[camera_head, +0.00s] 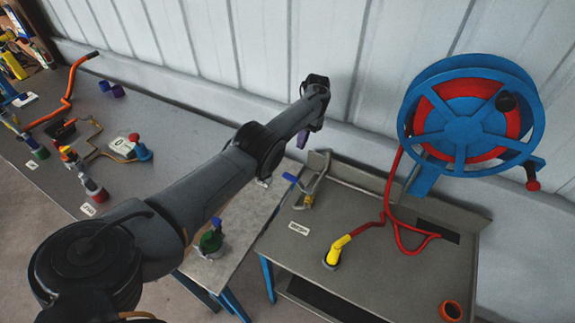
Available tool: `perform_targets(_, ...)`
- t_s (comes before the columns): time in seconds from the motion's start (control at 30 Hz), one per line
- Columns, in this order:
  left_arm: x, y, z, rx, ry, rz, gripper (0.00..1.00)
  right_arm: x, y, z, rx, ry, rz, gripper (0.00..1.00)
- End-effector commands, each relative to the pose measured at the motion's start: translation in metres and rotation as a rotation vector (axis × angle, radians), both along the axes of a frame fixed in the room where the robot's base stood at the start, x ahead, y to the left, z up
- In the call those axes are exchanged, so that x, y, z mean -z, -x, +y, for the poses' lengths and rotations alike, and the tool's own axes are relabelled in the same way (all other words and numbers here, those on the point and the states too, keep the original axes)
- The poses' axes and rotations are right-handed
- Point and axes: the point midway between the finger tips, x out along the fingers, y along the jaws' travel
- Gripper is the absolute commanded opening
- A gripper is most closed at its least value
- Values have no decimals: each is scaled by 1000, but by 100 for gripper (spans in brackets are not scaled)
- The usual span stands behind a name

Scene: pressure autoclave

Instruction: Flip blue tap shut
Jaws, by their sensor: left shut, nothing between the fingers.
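A blue tap lever (299,183) sits on a bent metal pipe (311,189) at the back left of the right-hand bench. A second, smaller blue handle (217,222) shows on a green fitting (211,241) at the near table corner, partly behind my arm. My left arm reaches across from the lower left. My left gripper (303,138) hangs from its far end, small and partly hidden. It is shut and empty, above the lever in the picture and apart from it. Its exact height above the lever cannot be told. My right gripper is not in view.
A blue and red hose reel (471,117) is on the wall at the right. Its red hose (386,204) runs down to the bench with a yellow nozzle (336,249). The left table (165,122) carries several pipes and fittings. The corrugated wall (260,45) stands close behind.

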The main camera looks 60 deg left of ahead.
Motion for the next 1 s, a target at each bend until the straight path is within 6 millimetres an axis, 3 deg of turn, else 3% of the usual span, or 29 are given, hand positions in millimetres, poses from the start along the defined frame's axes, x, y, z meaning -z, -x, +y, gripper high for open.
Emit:
perform_targets(0.27,16,9,-4,-41,4,11,0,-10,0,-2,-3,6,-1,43)
perform_targets(0.7,78,29,-15,-38,5,9,0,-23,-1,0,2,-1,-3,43)
perform_targets(1.0,91,34,-17,-39,3,7,0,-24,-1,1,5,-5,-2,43)
